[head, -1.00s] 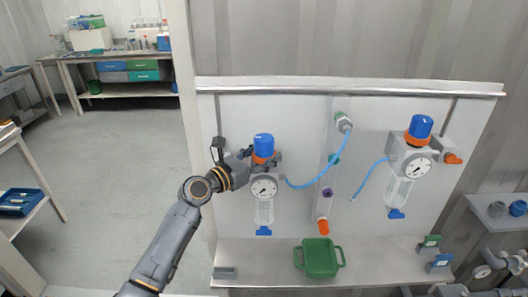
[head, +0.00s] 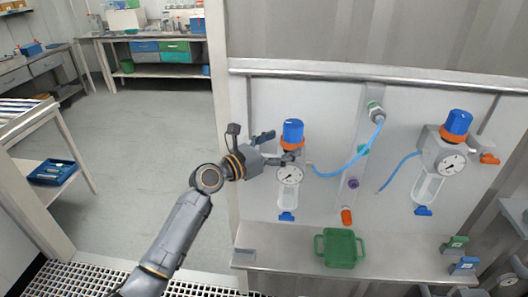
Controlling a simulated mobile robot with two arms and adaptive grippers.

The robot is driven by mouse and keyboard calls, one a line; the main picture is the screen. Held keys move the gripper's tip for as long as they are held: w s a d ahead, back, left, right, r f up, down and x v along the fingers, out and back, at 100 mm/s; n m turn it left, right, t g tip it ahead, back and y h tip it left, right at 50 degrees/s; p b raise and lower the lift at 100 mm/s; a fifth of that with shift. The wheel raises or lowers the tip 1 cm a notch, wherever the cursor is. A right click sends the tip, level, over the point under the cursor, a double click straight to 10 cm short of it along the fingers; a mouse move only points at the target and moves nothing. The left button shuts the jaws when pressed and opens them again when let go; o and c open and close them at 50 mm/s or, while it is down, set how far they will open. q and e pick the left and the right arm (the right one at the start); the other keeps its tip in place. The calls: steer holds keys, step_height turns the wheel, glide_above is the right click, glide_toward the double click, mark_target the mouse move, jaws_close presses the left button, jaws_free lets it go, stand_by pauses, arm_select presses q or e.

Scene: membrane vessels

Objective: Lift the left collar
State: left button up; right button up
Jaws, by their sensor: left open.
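The left collar (head: 292,144) is an orange ring under the blue knob (head: 293,129) of the left regulator, above its round gauge (head: 290,174). My left gripper (head: 279,147) is open just left of the collar. One finger points up and left of the knob, and the other reaches across just below the collar, in front of the regulator body. I cannot tell whether that finger touches it. The collar's front shows clear of the fingers. My right gripper is not in view.
A second regulator with a blue knob (head: 457,123) hangs at the right. Blue tubing (head: 345,168) runs right of the left regulator. A green tray (head: 341,249) stands on the shelf (head: 290,246) below. Open floor lies left of the panel.

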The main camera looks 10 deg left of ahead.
arm_select(q)
steer(key=v, duration=0.8)
